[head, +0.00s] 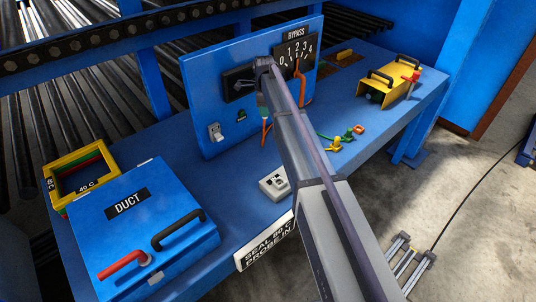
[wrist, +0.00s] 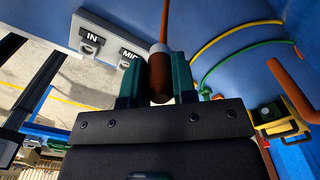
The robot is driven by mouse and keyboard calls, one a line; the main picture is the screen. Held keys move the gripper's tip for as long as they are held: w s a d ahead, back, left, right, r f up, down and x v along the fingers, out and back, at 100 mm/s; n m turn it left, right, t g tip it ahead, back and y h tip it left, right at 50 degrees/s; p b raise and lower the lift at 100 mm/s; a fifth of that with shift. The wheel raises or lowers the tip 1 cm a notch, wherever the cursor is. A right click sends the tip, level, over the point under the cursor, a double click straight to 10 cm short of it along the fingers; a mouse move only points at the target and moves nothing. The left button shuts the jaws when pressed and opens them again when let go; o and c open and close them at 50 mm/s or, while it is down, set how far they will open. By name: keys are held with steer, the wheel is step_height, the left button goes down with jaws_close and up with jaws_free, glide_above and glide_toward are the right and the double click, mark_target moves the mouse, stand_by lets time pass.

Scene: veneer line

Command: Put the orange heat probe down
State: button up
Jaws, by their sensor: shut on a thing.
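In the wrist view, my gripper (wrist: 157,82) has its two dark green fingers closed around the orange heat probe (wrist: 160,72). The probe has a brownish-orange body and a pale collar, with an orange lead (wrist: 164,22) running from it. In the head view my arm hides most of the gripper and probe. A grey socket block (head: 273,184) sits on the blue bench (head: 235,198) near its front edge. The probe appears apart from these holes.
A blue panel with a BYPASS dial (head: 297,54) stands behind my arm. A blue DUCT box (head: 140,225) and a yellow frame (head: 52,168) are at the left. Small green, yellow and orange plugs (head: 345,134) and a yellow handled box (head: 388,88) are at the right.

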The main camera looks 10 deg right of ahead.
step_height(320, 180, down, 20)
steer(key=b, duration=1.8)
steer(key=shift+f+b, duration=0.15)
steer(key=shift+b, duration=0.25)
steer(key=shift+r, duration=0.35)
steer(key=shift+f, duration=0.3)
steer(key=o, duration=0.9)
steer(key=shift+r, duration=0.1)
step_height(320, 180, up, 12)
steer(key=p, duration=1.2)
steer(key=shift+r+p, duration=0.25)
steer(key=shift+p, duration=0.1)
